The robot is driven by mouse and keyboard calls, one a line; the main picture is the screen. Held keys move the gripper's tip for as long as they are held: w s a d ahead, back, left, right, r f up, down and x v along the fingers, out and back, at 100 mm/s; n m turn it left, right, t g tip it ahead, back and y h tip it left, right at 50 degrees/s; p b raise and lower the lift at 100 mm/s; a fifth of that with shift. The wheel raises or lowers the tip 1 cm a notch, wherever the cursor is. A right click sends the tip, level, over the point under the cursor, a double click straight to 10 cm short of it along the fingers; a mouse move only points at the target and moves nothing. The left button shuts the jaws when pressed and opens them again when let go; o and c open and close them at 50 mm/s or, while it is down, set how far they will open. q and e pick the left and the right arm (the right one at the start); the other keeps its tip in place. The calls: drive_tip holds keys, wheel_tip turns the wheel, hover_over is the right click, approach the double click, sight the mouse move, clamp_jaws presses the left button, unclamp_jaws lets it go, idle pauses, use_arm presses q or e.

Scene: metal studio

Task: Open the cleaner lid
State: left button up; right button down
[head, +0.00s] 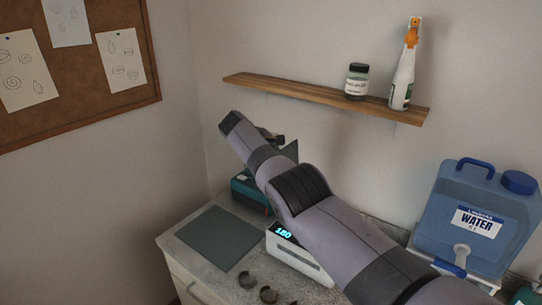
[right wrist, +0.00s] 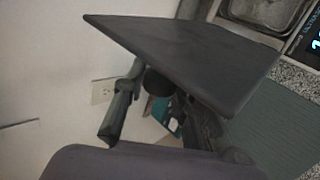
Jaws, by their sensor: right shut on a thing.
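The cleaner (head: 300,262) is a pale box with a lit display on the counter, mostly hidden behind my right arm in the head view. In the right wrist view its metal basin (right wrist: 268,12) shows uncovered at the top right. The lid (right wrist: 190,55) is a dark flat square plate, held tilted in the air off the cleaner. My right gripper (right wrist: 160,100) is shut on the lid's round knob. In the head view only an edge of the lid (head: 290,151) shows beside the gripper (head: 274,138). My left gripper is not in view.
A grey mat (head: 218,238) lies flat and bare on the counter's left. Several dark rings (head: 248,279) lie at the front. A teal box (head: 250,190) stands behind. A blue water container (head: 478,220) stands right. A wall shelf (head: 300,92) holds a jar and a bottle.

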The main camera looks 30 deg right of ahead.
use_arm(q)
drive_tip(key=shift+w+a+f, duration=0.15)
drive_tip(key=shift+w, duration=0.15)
use_arm(e)
drive_tip(key=shift+w, duration=0.25)
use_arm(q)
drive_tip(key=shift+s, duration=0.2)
use_arm(e)
drive_tip(key=c, duration=1.3)
unclamp_jaws()
drive_tip(key=shift+s, duration=0.15)
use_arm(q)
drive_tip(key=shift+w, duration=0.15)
use_arm(e)
drive_tip(key=v, duration=1.2)
drive_tip(key=shift+f, duration=0.1)
drive_tip(key=shift+a, duration=0.15)
